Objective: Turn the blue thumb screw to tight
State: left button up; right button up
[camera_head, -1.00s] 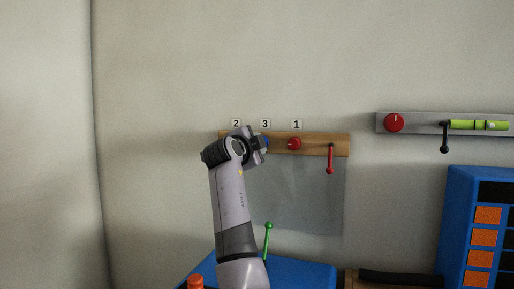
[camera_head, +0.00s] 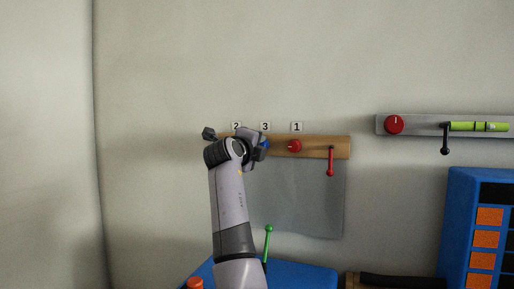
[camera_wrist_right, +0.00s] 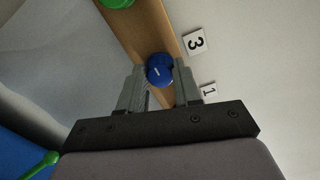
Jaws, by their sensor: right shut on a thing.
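The blue thumb screw (camera_head: 265,144) is on the wooden wall board (camera_head: 315,147), below the label 3 (camera_head: 265,127). In the head view it is mostly hidden by my right gripper (camera_head: 260,146). In the right wrist view the round blue head (camera_wrist_right: 159,70), with a short white mark, sits between the two fingertips. My right gripper (camera_wrist_right: 161,80) is shut on it. My left gripper is not in view.
A red knob (camera_head: 294,146) and a red lever (camera_head: 331,162) are just right on the same board. A green knob (camera_wrist_right: 116,2) shows in the wrist view. A green-tipped lever (camera_head: 268,230) stands below, above a blue surface (camera_head: 305,270).

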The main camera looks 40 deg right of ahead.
jog(key=shift+f, duration=0.1)
dwell(0.3)
jog(key=o, duration=1.1)
jog(key=shift+c, duration=0.2)
jog(key=shift+a, duration=0.15)
jog(key=v, duration=0.7)
jog(key=shift+b, duration=0.4)
